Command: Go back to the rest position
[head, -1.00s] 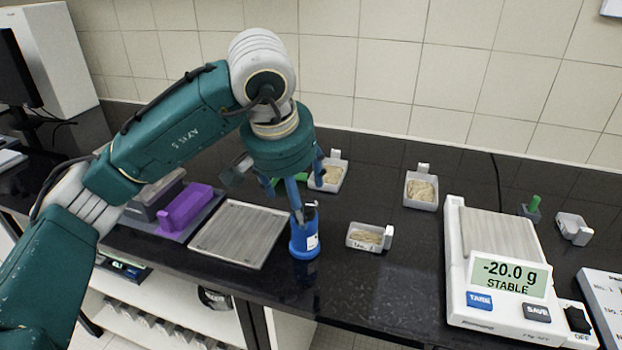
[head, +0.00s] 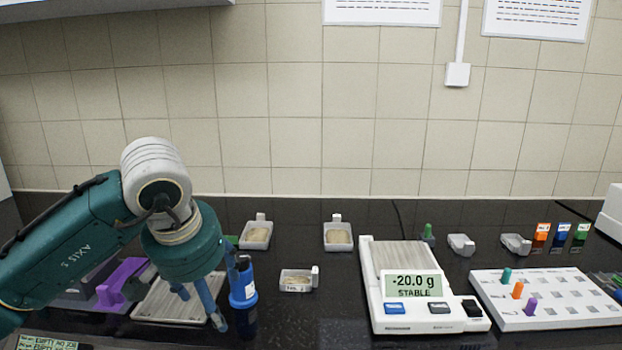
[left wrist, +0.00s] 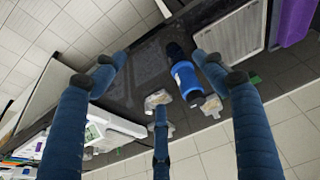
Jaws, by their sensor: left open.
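My left gripper (head: 197,300) hangs over the left part of the black bench in the head view, fingers pointing down and spread. It is open and empty. A blue cylindrical bottle (head: 243,285) stands upright on the bench just right of its fingers. In the left wrist view the blue bottle (left wrist: 186,80) shows between the spread blue fingers, and I see nothing held. My right gripper is not in view.
A metal plate (head: 165,305) and a purple block (head: 122,280) lie under and left of my gripper. Sample trays (head: 297,281), a scale (head: 400,318) reading -20.0 g and a white peg board (head: 560,310) stand to the right. Black bench lies clear between trays and scale.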

